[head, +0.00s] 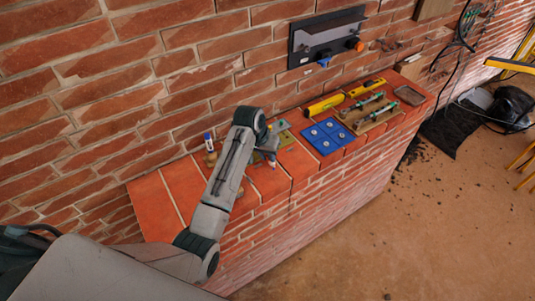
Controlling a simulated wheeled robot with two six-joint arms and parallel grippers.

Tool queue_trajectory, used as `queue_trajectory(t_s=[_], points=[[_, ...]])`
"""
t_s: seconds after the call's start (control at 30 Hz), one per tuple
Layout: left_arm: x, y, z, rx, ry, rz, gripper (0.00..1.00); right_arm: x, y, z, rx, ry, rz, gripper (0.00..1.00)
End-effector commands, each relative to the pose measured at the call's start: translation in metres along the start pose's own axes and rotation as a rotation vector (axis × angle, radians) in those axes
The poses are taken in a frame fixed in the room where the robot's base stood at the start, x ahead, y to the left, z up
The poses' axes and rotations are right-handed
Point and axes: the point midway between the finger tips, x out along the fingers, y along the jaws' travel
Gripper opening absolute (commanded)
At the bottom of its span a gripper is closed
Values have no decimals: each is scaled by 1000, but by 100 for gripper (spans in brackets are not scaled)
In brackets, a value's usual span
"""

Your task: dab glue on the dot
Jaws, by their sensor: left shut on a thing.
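My left arm reaches in from the lower left, over the red tiled top of a low brick wall. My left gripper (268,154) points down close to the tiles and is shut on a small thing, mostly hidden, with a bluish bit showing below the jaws. I cannot tell for sure whether it is glue. A small white and blue bottle (209,142) stands upright left of the gripper. A greenish plate (282,133) lies just behind the gripper, partly covered by it. I cannot make out the dot. My right gripper is out of view.
To the right on the wall top (180,187) lie a blue plate with round marks (322,145), a yellow tool (325,104), a yellow level (367,88) and a wooden rack (370,117). A dark panel (327,37) hangs behind. The near left tiles are clear.

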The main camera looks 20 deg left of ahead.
Motion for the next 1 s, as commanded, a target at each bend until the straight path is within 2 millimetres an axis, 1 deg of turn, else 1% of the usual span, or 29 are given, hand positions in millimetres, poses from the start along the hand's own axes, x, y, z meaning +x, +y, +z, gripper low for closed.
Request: queue_trajectory(t_s=[0.5, 1.0], points=[[0, 0, 0, 0, 1, 0, 0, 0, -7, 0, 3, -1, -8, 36], [4, -1, 1, 0, 0, 0, 0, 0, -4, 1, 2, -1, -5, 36]])
